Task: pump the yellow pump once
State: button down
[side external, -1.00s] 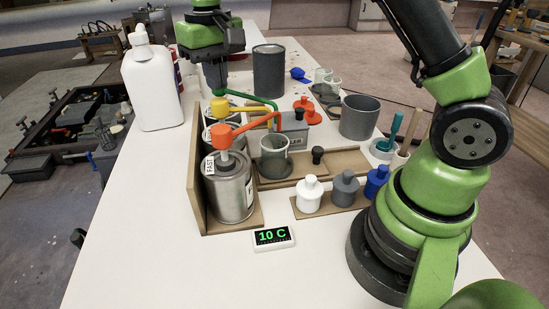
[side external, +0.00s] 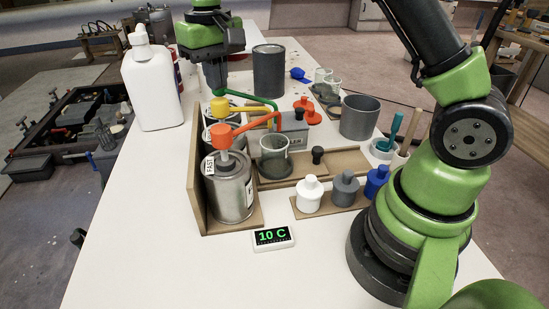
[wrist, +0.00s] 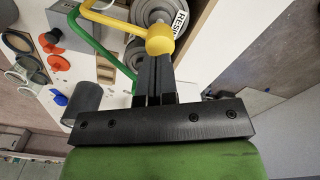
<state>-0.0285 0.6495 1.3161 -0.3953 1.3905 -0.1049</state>
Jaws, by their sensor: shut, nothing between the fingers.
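The yellow pump (side external: 220,107) has a round yellow head on a can in the row at the left, between the orange pump and the green pump. Its spout points right, over the table. In the wrist view its yellow head (wrist: 160,40) is just past the fingertips, with the can below it. My gripper (side external: 217,92) is shut and empty, pointing down close above the yellow head. The fingers also show shut in the wrist view (wrist: 154,58). I cannot tell whether the fingertips touch the head.
The orange pump (side external: 221,133) stands nearer the camera, and the green pump's spout (side external: 250,99) runs behind. A clear cup (side external: 274,157) stands right of the cans. A white bottle (side external: 152,88) is at the left. A display (side external: 273,238) reads 10 C.

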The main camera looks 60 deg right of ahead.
aim_at(219, 100)
dwell(0.5)
jog(key=shift+f, duration=2.4)
jog(key=shift+r, duration=2.45)
jog(key=shift+r, duration=1.4)
jog(key=shift+r, duration=0.15)
